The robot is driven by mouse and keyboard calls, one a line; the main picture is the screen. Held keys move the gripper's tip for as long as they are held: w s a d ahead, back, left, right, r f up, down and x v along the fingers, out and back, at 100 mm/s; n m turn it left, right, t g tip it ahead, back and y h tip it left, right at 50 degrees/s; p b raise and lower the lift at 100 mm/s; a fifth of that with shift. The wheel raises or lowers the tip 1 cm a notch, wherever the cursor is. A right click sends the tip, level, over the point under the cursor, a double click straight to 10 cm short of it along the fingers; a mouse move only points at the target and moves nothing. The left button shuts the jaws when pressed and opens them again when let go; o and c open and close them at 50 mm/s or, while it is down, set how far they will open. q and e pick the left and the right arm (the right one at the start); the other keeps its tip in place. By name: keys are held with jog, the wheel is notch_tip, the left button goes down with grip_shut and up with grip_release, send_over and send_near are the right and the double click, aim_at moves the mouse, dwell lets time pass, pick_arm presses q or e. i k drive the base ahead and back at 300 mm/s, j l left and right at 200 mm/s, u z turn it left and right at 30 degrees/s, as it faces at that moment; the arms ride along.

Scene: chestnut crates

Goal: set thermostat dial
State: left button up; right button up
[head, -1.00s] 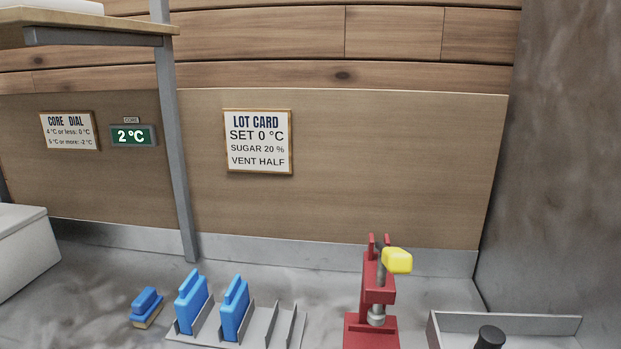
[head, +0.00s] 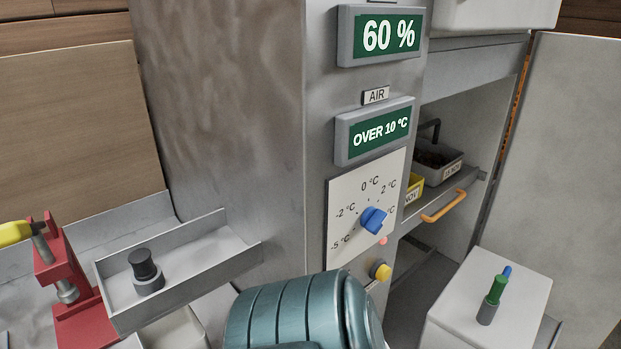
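The thermostat dial is a blue knob (head: 374,220) on a white plate (head: 345,195) on the grey cabinet's front (head: 318,120). The plate reads -5, -2, 0 and 2 °C, plus one more mark at the right that the knob partly hides. I cannot tell for certain which mark the knob points at. Above it, a green display (head: 380,132) reads OVER 10 °C under an AIR label (head: 376,96). A higher display (head: 388,35) reads 60 %. A small pink-red light (head: 383,241) and a yellow button (head: 381,271) sit below the knob. Neither gripper's fingers show.
At the right, the cabinet is open, with bins (head: 437,166) on a shelf and an orange handle (head: 443,206). A white box (head: 462,300) holds a green and blue tool (head: 495,292). At the left are a red press (head: 70,275) and a metal tray (head: 205,250) with a black-topped weight (head: 146,272).

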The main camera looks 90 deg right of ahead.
aim_at(373, 219)
jog(key=z, duration=3)
